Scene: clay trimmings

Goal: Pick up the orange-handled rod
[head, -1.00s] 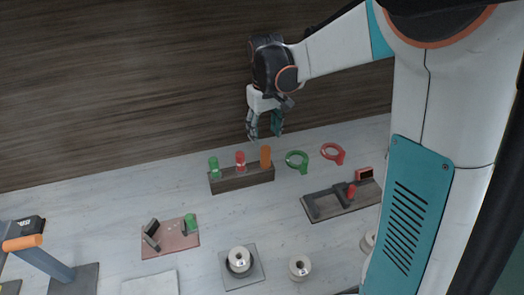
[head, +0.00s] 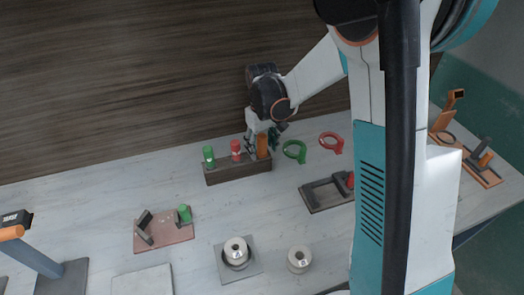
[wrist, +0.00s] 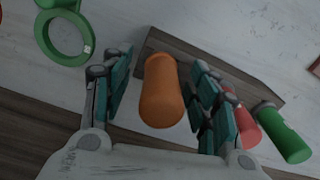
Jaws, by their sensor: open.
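The orange-handled rod (head: 263,146) stands at the right end of a dark wooden rack (head: 232,170). Its orange handle (wrist: 161,92) shows in the wrist view, pointing up toward the camera. My gripper (head: 262,140) is open at the handle. In the wrist view the teal fingers of my gripper (wrist: 160,88) lie on either side of the handle, with a gap on the left; the right finger is closer. I cannot tell whether it touches. The rod's lower part is hidden in the rack.
A red handle (head: 236,149) and a green handle (head: 209,156) stand in the same rack to the left. A green ring (head: 294,151) and a red ring (head: 331,143) lie to the right.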

